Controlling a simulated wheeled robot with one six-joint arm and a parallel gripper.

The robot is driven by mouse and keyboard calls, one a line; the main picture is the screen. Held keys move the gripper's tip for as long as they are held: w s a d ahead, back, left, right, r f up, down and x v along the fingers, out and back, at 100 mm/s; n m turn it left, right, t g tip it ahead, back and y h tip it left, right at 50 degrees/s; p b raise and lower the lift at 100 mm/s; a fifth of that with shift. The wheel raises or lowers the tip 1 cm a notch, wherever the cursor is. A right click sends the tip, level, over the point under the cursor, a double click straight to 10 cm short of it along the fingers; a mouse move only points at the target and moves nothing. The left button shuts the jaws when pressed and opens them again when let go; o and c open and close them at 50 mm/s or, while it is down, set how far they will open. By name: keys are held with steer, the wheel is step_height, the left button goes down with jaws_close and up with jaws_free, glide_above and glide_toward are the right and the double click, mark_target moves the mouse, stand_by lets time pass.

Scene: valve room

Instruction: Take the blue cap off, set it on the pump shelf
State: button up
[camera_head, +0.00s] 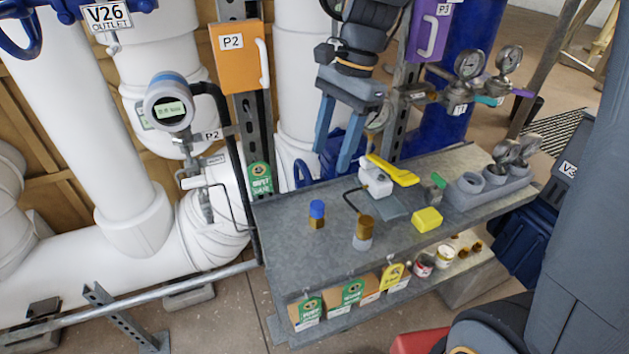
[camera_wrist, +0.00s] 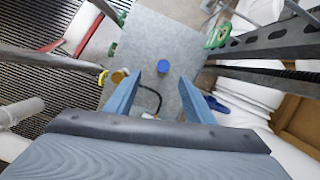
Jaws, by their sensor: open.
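The blue cap (camera_head: 317,208) sits on top of a small brass fitting (camera_head: 317,222), which stands upright on the grey metal pump shelf (camera_head: 285,250). The blue cap also shows from above in the wrist view (camera_wrist: 163,67), just beyond and between the fingertips. My gripper (camera_head: 333,160) is open and empty, its blue fingers pointing down. It hangs above the shelf, higher than the cap and apart from it. In the wrist view my gripper's fingers (camera_wrist: 162,85) stand wide on either side, and the shelf (camera_wrist: 185,35) lies below.
A brass and white fitting (camera_head: 363,233) stands right of the cap. A yellow-handled valve (camera_head: 385,175), a yellow block (camera_head: 427,220) and a grey gauge holder (camera_head: 488,187) are farther right. An orange P2 box (camera_head: 240,55) is behind. The shelf's front left is clear.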

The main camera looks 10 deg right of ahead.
steer(key=p, duration=0.2)
glide_above(318, 204)
steer(key=d, duration=0.2)
steer(key=shift+m, duration=0.3)
steer(key=f, duration=0.8)
steer(key=shift+w+a+f, duration=0.2)
steer(key=shift+w, duration=0.2)
steer(key=shift+p+x, duration=0.5)
steer(key=shift+x, duration=2.45)
steer(key=shift+c, duration=0.4)
steer(key=c, duration=0.9)
